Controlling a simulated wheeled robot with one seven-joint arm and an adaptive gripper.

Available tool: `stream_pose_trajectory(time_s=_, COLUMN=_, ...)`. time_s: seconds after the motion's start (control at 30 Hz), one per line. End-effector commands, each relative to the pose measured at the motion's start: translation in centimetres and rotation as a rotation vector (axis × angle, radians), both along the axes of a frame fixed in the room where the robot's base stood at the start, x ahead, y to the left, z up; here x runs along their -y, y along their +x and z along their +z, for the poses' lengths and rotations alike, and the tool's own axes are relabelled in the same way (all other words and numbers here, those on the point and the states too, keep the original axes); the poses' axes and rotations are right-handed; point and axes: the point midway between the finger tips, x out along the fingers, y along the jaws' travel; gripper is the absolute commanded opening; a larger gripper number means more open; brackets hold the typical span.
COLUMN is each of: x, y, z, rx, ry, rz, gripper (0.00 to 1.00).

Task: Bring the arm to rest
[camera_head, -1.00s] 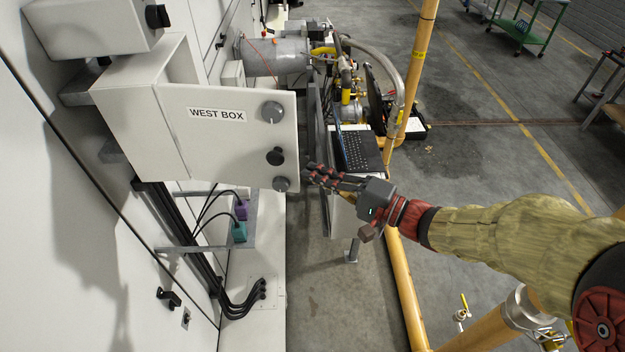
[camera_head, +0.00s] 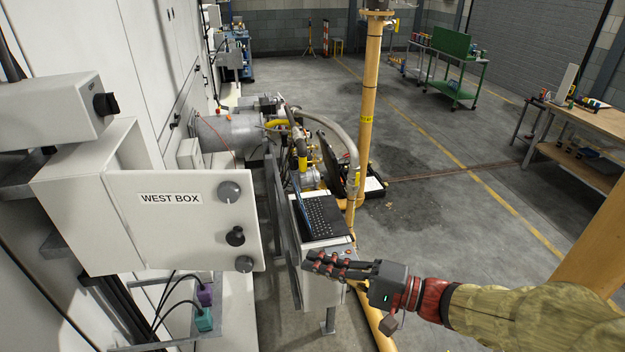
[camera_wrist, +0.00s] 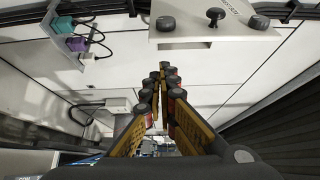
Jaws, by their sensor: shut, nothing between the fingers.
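My gripper (camera_head: 312,262) is shut and empty. In the head view it points left from my arm, which comes in from the lower right. Its fingertips are apart from the open door of the west box (camera_head: 180,255), to the door's right. The door carries a label and several dark knobs (camera_head: 229,192) along its right side. In the wrist view my gripper's fingers (camera_wrist: 160,72) run together toward the middle, and the box with its knobs (camera_wrist: 216,15) hangs at the top.
A laptop (camera_head: 322,215) lies on a stand just behind my gripper. A yellow pipe (camera_head: 366,110) rises behind it. Teal (camera_head: 204,319) and purple (camera_head: 205,295) plugs sit below the box. A workbench (camera_head: 590,120) and green cart (camera_head: 455,65) stand far right, with open floor between.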

Motion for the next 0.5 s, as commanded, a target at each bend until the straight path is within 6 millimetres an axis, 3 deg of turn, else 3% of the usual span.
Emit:
stream_pose_trajectory(time_s=0.17, x=0.0, y=0.2, z=-0.3, rx=-0.063, ry=0.011, rz=-0.006, gripper=0.00)
stream_pose_trajectory(time_s=0.23, x=-0.1, y=-0.4, z=-1.9, rx=-0.145, ry=-0.018, rz=0.010, gripper=0.00)
stream_pose_trajectory(time_s=0.37, x=-0.3, y=-3.5, z=-6.1, rx=-0.316, ry=-0.144, rz=0.078, gripper=0.00)
stream_pose_trajectory(time_s=0.5, x=0.8, y=-7.6, z=-9.8, rx=-0.440, ry=-0.353, rz=0.141, gripper=0.00)
